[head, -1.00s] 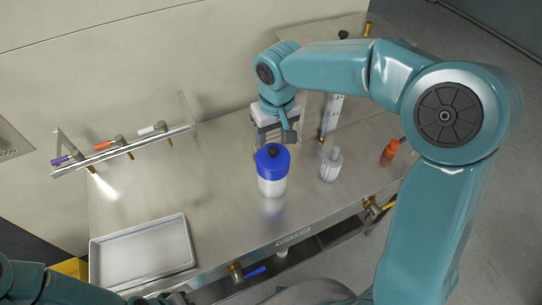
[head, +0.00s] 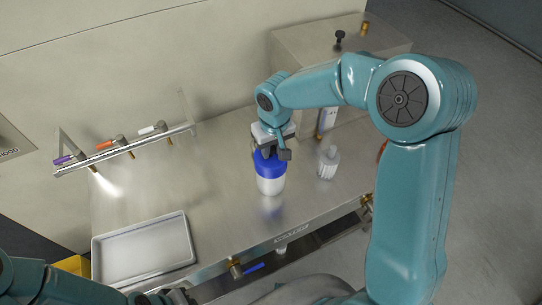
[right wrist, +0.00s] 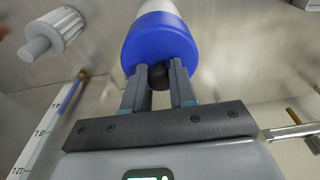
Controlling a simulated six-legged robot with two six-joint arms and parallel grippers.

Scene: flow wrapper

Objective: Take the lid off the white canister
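The white canister (head: 271,186) stands upright on the steel bench with its blue lid (head: 269,164) on. The lid has a black knob, which shows in the right wrist view (right wrist: 159,77). My right gripper (right wrist: 160,72) is at the top of the lid, one finger on each side of the knob. The fingers are very close to the knob; whether they press on it I cannot tell. In the head view the right gripper hides the knob. My left arm (head: 60,285) shows at the lower left; its gripper is not clearly seen.
A white ribbed bottle (head: 328,162) stands right of the canister. A graduated cylinder (head: 327,118) is behind, partly covered by my right arm. A grey tray (head: 145,250) lies at the bench's front left. A valve rail (head: 125,150) runs along the back left. The bench's middle left is clear.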

